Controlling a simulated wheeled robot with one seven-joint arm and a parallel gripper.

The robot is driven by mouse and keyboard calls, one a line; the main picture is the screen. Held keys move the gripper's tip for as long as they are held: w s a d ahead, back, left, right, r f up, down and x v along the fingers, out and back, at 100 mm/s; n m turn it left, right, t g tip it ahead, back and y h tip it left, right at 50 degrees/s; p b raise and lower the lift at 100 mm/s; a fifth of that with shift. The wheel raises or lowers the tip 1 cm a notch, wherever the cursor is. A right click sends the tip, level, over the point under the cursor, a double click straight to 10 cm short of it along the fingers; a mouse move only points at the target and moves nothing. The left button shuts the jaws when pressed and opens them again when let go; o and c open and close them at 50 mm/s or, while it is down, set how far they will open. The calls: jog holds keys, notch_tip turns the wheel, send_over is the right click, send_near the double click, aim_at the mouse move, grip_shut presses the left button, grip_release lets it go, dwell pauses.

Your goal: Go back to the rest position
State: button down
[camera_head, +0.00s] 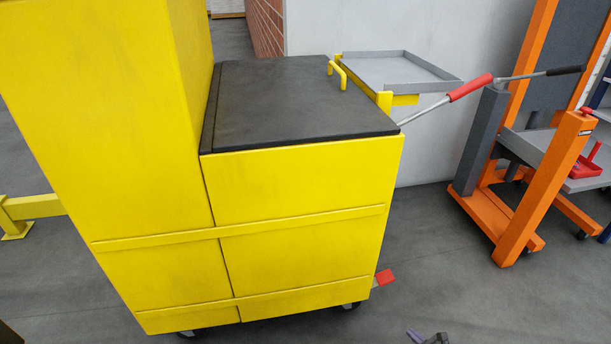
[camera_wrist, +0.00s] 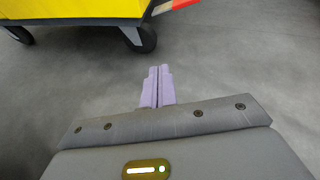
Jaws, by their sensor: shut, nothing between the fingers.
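My gripper (camera_wrist: 159,72) shows in the wrist view with its two purple fingers together and nothing between them. It points out over bare grey floor. In the head view only a small part of my gripper (camera_head: 414,336) shows at the bottom edge, right of centre. It is apart from the yellow cabinet on wheels (camera_head: 310,190), which stands to its upper left. The lower edge of the yellow cabinet also shows at the top left of the wrist view (camera_wrist: 75,9).
The cabinet has a dark lid (camera_head: 290,100), a grey side tray (camera_head: 395,70) and a red-gripped lever (camera_head: 470,87). An orange and grey lift frame (camera_head: 545,185) stands at the right. A red pedal (camera_head: 385,277) sticks out low. The floor (camera_head: 450,270) between them is clear.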

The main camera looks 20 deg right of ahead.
jog(key=w+a+r+n+g+y+p, duration=0.1)
jog(key=w+a+r+n+g+y, duration=0.15)
jog(key=a+r+n+g, duration=0.6)
jog(key=w+a+r+n+g+y, duration=0.1)
jog(key=w+a+r+n+g, duration=0.25)
jog(key=a+r+n, duration=1)
jog(key=s+a+r+n+t+h+p, duration=0.1)
jog(key=s+a+r+n+h, duration=0.2)
jog(key=r, duration=0.5)
jog(key=s+a+r+n+h, duration=0.1)
jog(key=s+a+r+n, duration=0.3)
jog(key=r, duration=0.5)
jog(key=s+a+r+n+t+h+p, duration=0.1)
jog(key=a+r+n+h, duration=0.1)
jog(key=a+r+n, duration=0.45)
notch_tip(320, 180, up, 39)
jog(key=d+m+p, duration=0.1)
jog(key=m+p, duration=0.2)
jog(key=p, duration=3.4)
jog(key=shift+d+r+g, duration=0.15)
jog(key=shift+d+g, duration=0.15)
jog(key=shift+d, duration=0.05)
